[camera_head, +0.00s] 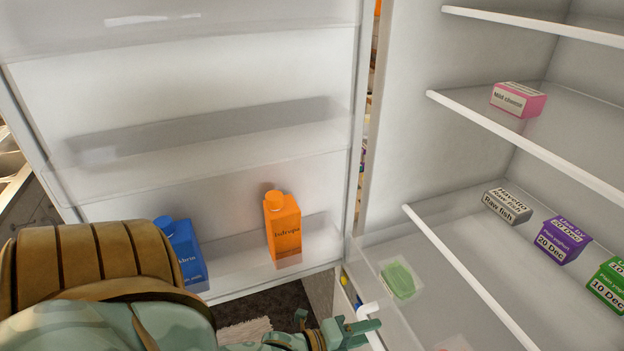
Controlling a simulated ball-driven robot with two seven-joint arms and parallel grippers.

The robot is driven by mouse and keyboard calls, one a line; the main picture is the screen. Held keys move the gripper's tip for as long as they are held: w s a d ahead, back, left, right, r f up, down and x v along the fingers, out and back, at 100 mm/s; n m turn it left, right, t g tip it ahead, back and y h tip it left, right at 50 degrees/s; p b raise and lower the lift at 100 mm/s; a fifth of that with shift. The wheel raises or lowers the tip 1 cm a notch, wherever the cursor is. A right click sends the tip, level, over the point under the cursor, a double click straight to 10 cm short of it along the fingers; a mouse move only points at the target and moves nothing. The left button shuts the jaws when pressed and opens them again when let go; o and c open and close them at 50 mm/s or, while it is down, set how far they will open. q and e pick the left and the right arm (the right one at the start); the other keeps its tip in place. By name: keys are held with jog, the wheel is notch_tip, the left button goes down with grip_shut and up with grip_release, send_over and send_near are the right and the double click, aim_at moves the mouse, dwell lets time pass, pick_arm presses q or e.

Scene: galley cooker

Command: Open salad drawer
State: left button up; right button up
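The salad drawer (378,265) is a clear-fronted compartment at the bottom of the fridge, low in the view. A green item (398,280) shows through it. A white handle (368,310) sits on the drawer's front. My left gripper (362,327) is green and reaches in from the lower left. Its fingertips are at the handle, overlapping it in the view. I cannot tell whether the fingers grip the handle or only touch it. The lower part of the drawer is cut off by the picture's edge. My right gripper is not in view.
The fridge door (190,110) stands open at left, with a blue carton (188,258) and an orange carton (283,232) in its lower rack. Shelves at right hold a pink box (518,100), a raw fish pack (507,205), a purple pack (560,240) and a green pack (610,285).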

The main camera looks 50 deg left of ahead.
pick_arm(q)
jog(key=v, duration=1.5)
jog(key=shift+w+d, duration=0.1)
jog(key=s+a+f+n+g+y+b, duration=0.35)
jog(key=s+f+n, duration=0.5)
jog(key=f, duration=0.75)
jog(key=s+a+f+n+g+y+b, duration=0.15)
jog(key=s+a+f+n+g, duration=0.4)
jog(key=s+f, duration=0.75)
jog(key=s+d+f+n+g+y+b, duration=0.1)
jog(key=s+d+f+n+g+b, duration=0.3)
jog(key=f, duration=0.8)
jog(key=w+d+f+b, duration=0.1)
jog(key=w+d+f, duration=0.4)
jog(key=d, duration=0.3)
jog(key=shift+w+f+g+h, duration=0.2)
jog(key=shift+f+g+h, duration=0.1)
jog(key=shift+g, duration=0.1)
